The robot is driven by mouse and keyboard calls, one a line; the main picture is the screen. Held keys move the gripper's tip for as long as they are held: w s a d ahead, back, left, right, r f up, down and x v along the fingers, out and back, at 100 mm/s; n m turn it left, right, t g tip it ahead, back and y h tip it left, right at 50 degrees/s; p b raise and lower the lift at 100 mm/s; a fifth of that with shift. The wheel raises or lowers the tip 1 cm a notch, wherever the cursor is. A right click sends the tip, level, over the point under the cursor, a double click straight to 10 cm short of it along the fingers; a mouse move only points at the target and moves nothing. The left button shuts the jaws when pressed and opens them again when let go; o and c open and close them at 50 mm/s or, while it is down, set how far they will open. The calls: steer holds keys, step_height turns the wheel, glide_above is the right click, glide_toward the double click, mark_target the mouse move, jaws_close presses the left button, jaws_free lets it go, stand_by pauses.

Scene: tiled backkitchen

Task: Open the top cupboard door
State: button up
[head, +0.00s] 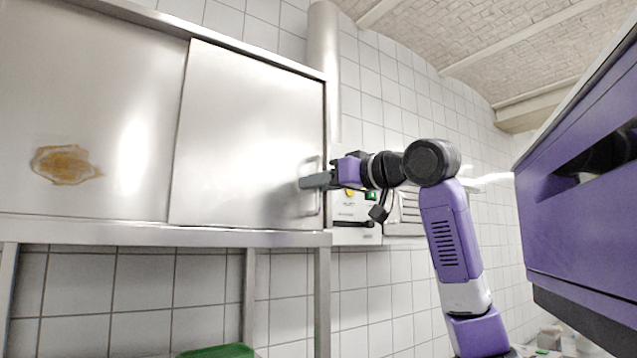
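The top cupboard (105,25) is a metal unit on legs at the left, with two flat panel doors. The right door (245,130) overlaps the left door (100,100), which has a brown stain. A vertical handle (319,205) is at the right edge of the right door. My gripper (308,182) is at this handle, its grey fingers pointing left across it. The fingers show edge-on, so I cannot tell whether they are open, or shut on the handle.
A white box with a green switch (355,215) is on the tiled wall just behind my gripper. A vertical pipe (323,50) runs up beside the cupboard. A green object (218,351) is below the cupboard. The space under the cupboard is mostly open.

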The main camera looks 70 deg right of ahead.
jaws_close()
stand_by(1.3)
